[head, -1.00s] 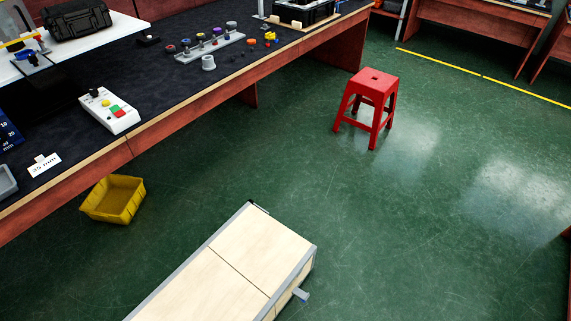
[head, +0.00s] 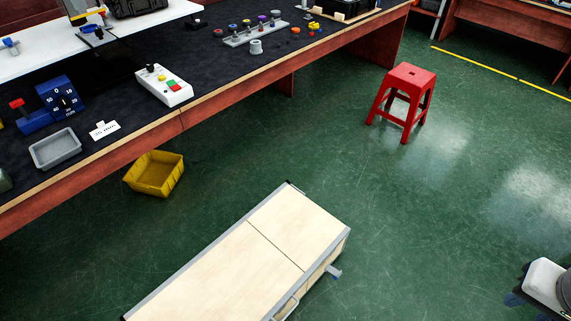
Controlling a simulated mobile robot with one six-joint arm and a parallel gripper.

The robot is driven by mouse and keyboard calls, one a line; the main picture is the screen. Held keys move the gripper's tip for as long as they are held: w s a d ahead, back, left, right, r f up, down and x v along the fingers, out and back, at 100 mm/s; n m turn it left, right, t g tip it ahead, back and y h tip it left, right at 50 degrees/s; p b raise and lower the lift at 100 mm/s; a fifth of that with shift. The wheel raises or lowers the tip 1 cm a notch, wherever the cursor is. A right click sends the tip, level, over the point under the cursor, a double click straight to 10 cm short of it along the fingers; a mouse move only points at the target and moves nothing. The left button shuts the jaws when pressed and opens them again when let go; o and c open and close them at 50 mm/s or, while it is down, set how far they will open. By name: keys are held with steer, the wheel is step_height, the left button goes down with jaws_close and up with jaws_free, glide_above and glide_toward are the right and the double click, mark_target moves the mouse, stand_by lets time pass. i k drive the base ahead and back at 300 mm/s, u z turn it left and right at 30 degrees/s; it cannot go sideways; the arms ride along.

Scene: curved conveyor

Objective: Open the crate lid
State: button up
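A long, low box of pale wood with grey metal edging (head: 262,236) stands on the floor at the bottom centre in the head view. It appears to be the crate. Its flat top is closed, and a dark seam splits it into two panels. A grey latch or handle (head: 333,272) sticks out from its right side, and a light handle (head: 287,309) shows on the near front side. The box's lower left end is cut off by the frame. My gripper is not in view.
A red stool (head: 403,98) stands on the green floor. A yellow bin (head: 155,174) sits on the floor by the long workbench (head: 120,148). A white, rounded part (head: 545,283) shows at the lower right; I cannot tell what it is.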

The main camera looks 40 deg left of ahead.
mark_target(251, 270)
steer(key=u, duration=2.5)
steer(key=k, duration=1.35)
steer(key=z, duration=0.15)
steer(key=i, duration=0.85)
steer(key=u, duration=0.1)
